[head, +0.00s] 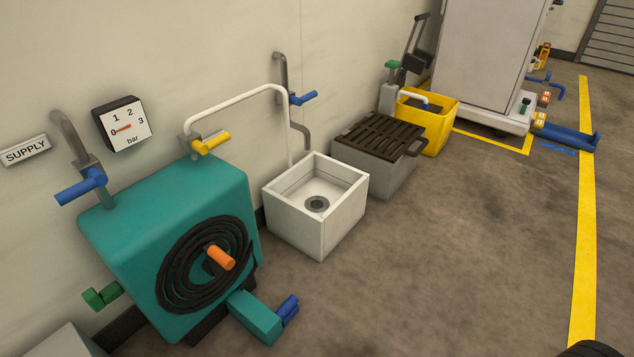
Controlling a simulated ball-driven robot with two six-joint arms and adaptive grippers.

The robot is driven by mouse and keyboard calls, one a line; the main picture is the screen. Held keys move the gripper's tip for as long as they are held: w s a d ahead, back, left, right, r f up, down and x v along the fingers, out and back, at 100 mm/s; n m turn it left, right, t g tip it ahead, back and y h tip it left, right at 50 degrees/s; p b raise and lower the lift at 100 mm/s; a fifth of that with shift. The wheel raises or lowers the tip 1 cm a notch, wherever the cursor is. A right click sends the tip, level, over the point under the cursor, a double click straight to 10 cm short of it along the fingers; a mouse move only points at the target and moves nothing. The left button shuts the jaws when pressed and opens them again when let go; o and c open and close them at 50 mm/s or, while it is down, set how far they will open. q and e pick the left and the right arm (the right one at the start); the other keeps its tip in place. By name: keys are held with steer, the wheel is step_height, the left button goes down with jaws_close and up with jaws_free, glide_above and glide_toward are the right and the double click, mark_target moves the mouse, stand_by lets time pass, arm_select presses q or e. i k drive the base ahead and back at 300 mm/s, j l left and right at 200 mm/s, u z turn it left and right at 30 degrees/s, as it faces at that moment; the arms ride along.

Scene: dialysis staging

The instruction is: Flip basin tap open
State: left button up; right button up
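A white square basin (292,228) with a round drain stands on the floor against the wall. A grey pipe (282,75) runs down the wall behind it and carries a tap with a blue lever handle (303,98). The lever sticks out to the right, across the pipe. A bent grey spout (301,133) comes down below it, towards the basin's back. I see no water running into the basin. Neither of my grippers is in view.
A teal hose unit (120,235) with yellow (211,142) and blue levers stands left of the basin, a white pipe (238,97) arching between them. Right are a grated grey box (365,175) and yellow bucket (437,140). The floor in front is clear.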

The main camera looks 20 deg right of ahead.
mark_target(297, 101)
steer(key=i+l+u, duration=0.1)
steer(key=i+l, duration=0.15)
steer(key=i+l+u, duration=0.15)
steer(key=l, duration=0.2)
steer(key=i+l+u, duration=0.1)
steer(key=i+l, duration=0.15)
steer(key=i+l+u, duration=0.1)
steer(key=l, duration=0.3)
steer(key=i+l+u, duration=0.1)
steer(key=i+l, duration=0.2)
steer(key=l, duration=0.1)
